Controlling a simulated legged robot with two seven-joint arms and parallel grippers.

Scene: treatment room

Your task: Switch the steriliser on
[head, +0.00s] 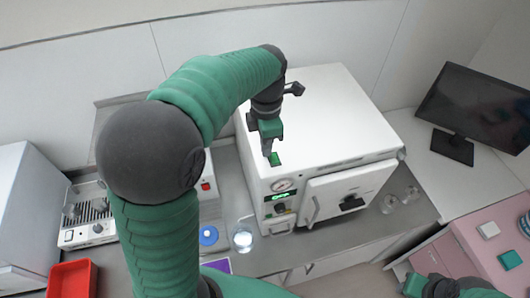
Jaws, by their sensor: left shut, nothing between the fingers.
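The steriliser (330,110) is a white box on the counter with a closed front door (345,193), a round gauge (283,185) and a lit green display (280,197). A small green patch (275,159), which looks like a switch, is on its top near the front left edge. My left gripper (267,152) is shut and empty, pointing down at this patch. Its tips are right beside or on it; I cannot tell whether they touch. My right gripper (415,286) shows only in part at the bottom right, and its jaws are unclear.
A monitor (478,105) stands right of the steriliser. Glassware (400,198) is by its right front corner. A glass (242,238) and a blue round item (208,235) stand at its left front. A red tray (72,280) is at the lower left, and a pink cabinet (485,225) at the right.

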